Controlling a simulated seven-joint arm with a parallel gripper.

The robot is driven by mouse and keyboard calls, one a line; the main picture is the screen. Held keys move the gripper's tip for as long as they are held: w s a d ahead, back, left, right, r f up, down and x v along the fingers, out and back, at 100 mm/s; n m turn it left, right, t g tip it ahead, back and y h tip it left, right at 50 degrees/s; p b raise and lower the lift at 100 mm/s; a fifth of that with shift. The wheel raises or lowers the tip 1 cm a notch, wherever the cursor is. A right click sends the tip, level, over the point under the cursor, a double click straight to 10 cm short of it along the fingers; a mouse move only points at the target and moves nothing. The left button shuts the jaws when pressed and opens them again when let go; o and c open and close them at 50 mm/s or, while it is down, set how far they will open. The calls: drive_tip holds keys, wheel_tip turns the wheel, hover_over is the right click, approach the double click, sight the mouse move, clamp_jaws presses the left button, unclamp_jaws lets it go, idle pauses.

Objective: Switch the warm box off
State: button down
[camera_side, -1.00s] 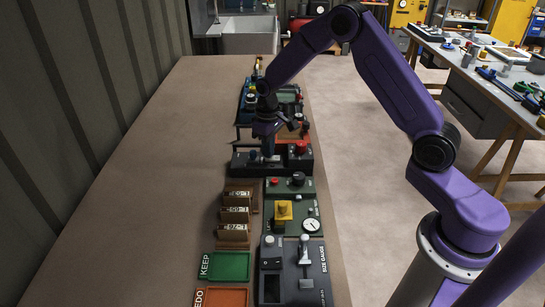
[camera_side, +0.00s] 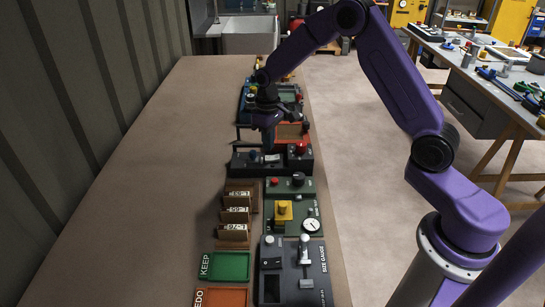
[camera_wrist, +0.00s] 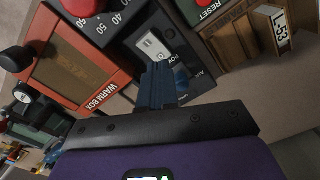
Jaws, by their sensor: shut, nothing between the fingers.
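The warm box (camera_side: 290,131) is an orange-framed box with a brownish window. Its name label shows in the wrist view (camera_wrist: 92,82). A dark control panel (camera_side: 240,166) lies right in front of it. In the wrist view this panel (camera_wrist: 130,28) bears a light rocker switch (camera_wrist: 153,46) and a number scale. A red knob (camera_side: 301,147) sits at the panel's right end. My gripper (camera_side: 268,146) is shut and empty, pointing down above the panel. Its fingertips (camera_wrist: 158,70) appear just beside the rocker and hide part of the panel. I cannot tell whether they touch it.
A green panel with a red button (camera_side: 275,181) lies nearer the camera. Brown labelled racks (camera_side: 236,213), a green KEEP tray (camera_side: 228,266) and a size gauge (camera_side: 297,270) follow. A blue knob (camera_side: 253,155) stands close left of my fingers. The bench's left side is clear.

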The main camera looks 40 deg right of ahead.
sight(268, 159)
wheel_tip(268, 159, up, 4)
drive_tip(key=shift+f, duration=0.1)
idle(0.4)
drive_tip(key=s+a+r+n, duration=0.25)
drive_tip(key=s+a, duration=0.25)
drive_tip(key=s, duration=0.3)
drive_tip(key=s+a+r+n, duration=0.2)
drive_tip(key=s+a+r, duration=0.2)
drive_tip(key=s, duration=0.5)
drive_tip(key=s+d+n, duration=0.2)
drive_tip(key=s, duration=0.8)
drive_tip(key=s+d+r+n, duration=0.1)
drive_tip(key=s+n, duration=0.2)
drive_tip(key=s, duration=0.7)
drive_tip(key=shift+d+r, duration=0.25)
drive_tip(key=shift+d, duration=0.15)
